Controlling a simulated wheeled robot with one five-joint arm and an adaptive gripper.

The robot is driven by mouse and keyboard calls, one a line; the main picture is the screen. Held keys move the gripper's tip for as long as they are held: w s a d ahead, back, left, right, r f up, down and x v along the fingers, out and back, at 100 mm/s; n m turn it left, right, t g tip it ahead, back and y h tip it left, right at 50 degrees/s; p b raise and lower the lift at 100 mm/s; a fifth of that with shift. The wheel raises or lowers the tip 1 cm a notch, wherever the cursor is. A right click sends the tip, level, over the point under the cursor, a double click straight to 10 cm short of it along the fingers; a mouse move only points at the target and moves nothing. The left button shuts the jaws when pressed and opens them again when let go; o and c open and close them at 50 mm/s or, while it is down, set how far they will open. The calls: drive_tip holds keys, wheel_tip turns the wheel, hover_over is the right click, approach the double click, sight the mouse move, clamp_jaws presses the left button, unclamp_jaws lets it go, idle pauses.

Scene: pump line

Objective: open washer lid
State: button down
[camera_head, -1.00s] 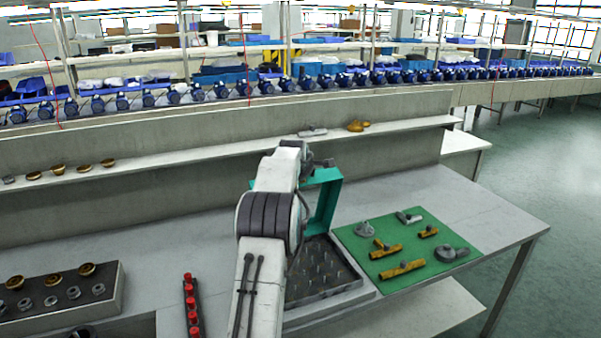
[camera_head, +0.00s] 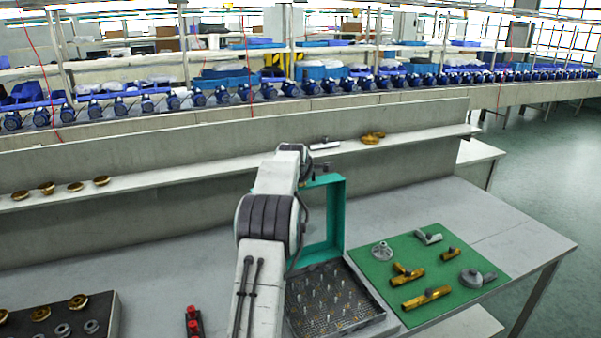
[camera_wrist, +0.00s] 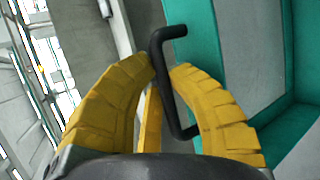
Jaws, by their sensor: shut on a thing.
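The washer lid (camera_head: 338,215) is a teal frame that stands raised at the back of the washer in the head view. It fills the right side of the wrist view (camera_wrist: 208,32). The washer's basket (camera_head: 330,300), a dark tray with upright pins, lies uncovered in front of it. My gripper (camera_wrist: 166,75) has yellow fingers shut on the black lid handle (camera_wrist: 166,70), which sits between the fingertips. In the head view my arm hides the gripper and part of the lid's left side.
A green mat (camera_head: 455,298) with brass and grey fittings lies right of the washer. A shelf (camera_head: 225,172) with brass parts runs behind. A dark block of rings (camera_head: 100,310) and a red-topped rack (camera_head: 193,322) are at left. The back right tabletop is clear.

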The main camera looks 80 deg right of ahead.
drive_tip(key=shift+f, duration=0.15)
drive_tip(key=c, duration=1.4)
unclamp_jaws()
drive_tip(key=shift+w+a+f, duration=0.1)
drive_tip(key=shift+a, duration=0.1)
drive_tip(key=v, duration=1.2)
drive_tip(key=shift+r, duration=0.25)
